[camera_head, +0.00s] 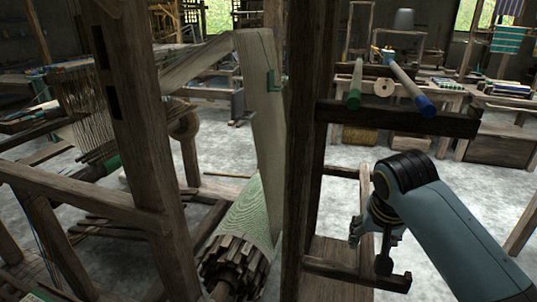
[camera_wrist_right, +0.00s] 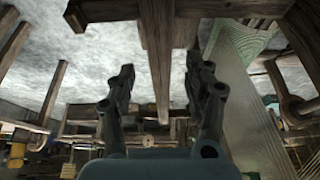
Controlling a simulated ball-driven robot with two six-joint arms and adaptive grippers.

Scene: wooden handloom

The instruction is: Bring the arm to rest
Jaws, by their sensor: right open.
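My right arm comes in from the lower right of the head view, bent at a dark joint. My right gripper (camera_head: 376,240) hangs below that joint, beside the wooden frame of the handloom (camera_head: 302,140). In the right wrist view my right gripper (camera_wrist_right: 160,78) shows two dark fingers spread wide apart with nothing between them. A wooden beam (camera_wrist_right: 157,60) shows beyond the gap; I cannot tell how near it is. My left gripper is in neither view.
A cloth roll (camera_head: 248,215) sits left of the upright post. A low wooden bar (camera_head: 345,274) runs near the gripper. Benches stand behind.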

